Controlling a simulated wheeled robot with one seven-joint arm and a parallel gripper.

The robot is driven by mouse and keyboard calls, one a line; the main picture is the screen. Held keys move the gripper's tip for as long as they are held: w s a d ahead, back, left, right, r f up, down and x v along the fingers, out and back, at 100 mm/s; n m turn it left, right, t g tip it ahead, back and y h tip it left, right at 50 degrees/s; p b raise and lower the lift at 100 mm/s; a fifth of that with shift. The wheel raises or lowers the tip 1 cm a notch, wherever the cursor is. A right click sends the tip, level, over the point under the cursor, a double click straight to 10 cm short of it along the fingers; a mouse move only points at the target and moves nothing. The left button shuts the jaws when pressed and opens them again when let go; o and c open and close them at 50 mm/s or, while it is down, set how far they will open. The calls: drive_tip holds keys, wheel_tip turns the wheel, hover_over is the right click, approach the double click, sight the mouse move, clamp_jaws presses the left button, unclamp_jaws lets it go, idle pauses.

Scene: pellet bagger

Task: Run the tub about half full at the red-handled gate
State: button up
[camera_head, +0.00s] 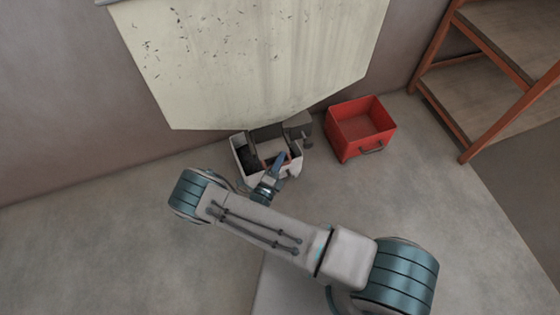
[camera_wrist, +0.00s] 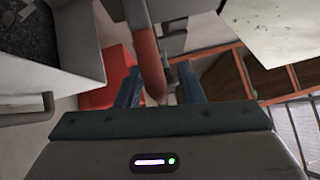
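A pale tub (camera_head: 241,171) stands on the floor under the hopper's outlet in the head view, partly hidden by the outlet and my gripper. In the wrist view the tub (camera_wrist: 75,42) is at upper left, with dark pellets (camera_wrist: 25,40) lying below its rim; the exact level is unclear. The gate's red handle (camera_wrist: 150,65) hangs between my fingers in the wrist view. My gripper (camera_wrist: 160,78) is open around it, with a gap visible beside the right finger. In the head view my gripper (camera_head: 279,160) is at the outlet, above the tub.
The large cream hopper (camera_head: 250,55) hangs over the tub. A red bin (camera_head: 345,149) stands on the floor to the right; it also shows behind my left finger in the wrist view (camera_wrist: 100,95). An orange-framed shelf (camera_head: 490,90) is at far right. The floor at left is clear.

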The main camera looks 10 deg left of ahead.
sight(276, 152)
drive_tip(key=shift+w, duration=0.15)
drive_tip(key=shift+c, duration=0.3)
clamp_jaws()
drive_tip(key=shift+w+a+b, duration=0.45)
drive_tip(key=shift+w+a, duration=0.05)
drive_tip(key=shift+w, duration=0.3)
drive_tip(key=shift+w+a+b, duration=0.45)
drive_tip(key=shift+w, duration=0.35)
drive_tip(key=shift+w+a+r, duration=0.15)
drive_tip(key=shift+c, duration=0.2)
unclamp_jaws()
drive_tip(key=shift+o, duration=0.5)
drive_tip(key=p+v, duration=0.2)
drive_tip(key=v, duration=1.1)
drive_tip(key=shift+s+p, duration=0.35)
drive_tip(key=shift+s, duration=0.05)
